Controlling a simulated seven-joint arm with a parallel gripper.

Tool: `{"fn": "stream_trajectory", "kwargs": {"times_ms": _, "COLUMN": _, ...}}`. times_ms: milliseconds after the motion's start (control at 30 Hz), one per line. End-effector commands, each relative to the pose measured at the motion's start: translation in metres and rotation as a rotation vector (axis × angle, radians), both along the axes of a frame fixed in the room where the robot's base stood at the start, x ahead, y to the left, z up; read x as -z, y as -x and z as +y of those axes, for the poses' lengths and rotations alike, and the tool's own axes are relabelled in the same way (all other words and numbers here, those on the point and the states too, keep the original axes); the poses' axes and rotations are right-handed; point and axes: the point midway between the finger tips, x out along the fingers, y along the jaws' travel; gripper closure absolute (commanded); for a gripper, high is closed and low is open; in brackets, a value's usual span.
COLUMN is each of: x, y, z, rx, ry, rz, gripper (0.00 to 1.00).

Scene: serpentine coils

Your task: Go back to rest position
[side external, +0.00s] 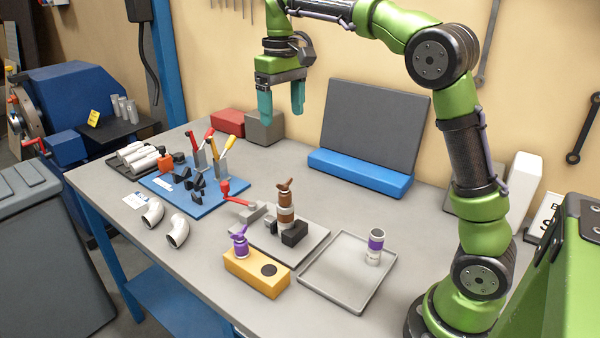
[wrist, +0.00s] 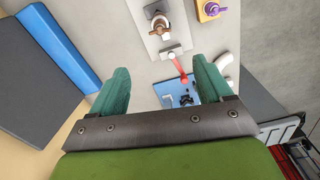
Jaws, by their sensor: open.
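My gripper (side external: 281,98) has two teal fingers and hangs above the back of the workbench, well clear of everything on it. It is open and empty. The fixture's red handle (side external: 235,197) points up and to the left.
A yellow block (side external: 240,272) holds a purple-topped piece (side external: 240,243). A grey tray (side external: 335,295) holds a purple-banded cylinder (side external: 375,247). A blue mat (side external: 230,198) carries tools. Two bent pipes (side external: 176,232) lie left. A dark panel (side external: 375,125) on a blue base stands behind.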

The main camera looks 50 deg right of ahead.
Motion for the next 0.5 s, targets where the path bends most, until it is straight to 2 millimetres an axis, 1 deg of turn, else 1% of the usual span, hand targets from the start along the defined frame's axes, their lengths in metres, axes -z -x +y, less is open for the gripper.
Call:
{"fn": "stream_trajectory", "kwargs": {"times_ms": 200, "x": 0.000, "y": 0.000, "z": -0.001, "rx": 0.009, "ry": 0.002, "rz": -0.002, "gripper": 0.21}}
{"fn": "stream_trajectory", "kwargs": {"times_ms": 267, "x": 0.001, "y": -0.004, "z": -0.003, "rx": 0.022, "ry": 0.014, "rz": -0.018, "gripper": 0.21}}
{"fn": "stream_trajectory", "kwargs": {"times_ms": 367, "x": 0.019, "y": -0.006, "z": -0.005, "rx": 0.042, "ry": 0.022, "rz": -0.030, "gripper": 0.21}}
{"fn": "stream_trajectory", "kwargs": {"times_ms": 433, "x": 0.028, "y": 0.001, "z": -0.003, "rx": 0.056, "ry": 0.014, "rz": -0.062, "gripper": 0.21}}
{"fn": "stream_trajectory", "kwargs": {"times_ms": 500, "x": 0.034, "y": 0.014, "z": 0.004, "rx": 0.071, "ry": -0.007, "rz": -0.106, "gripper": 0.21}}
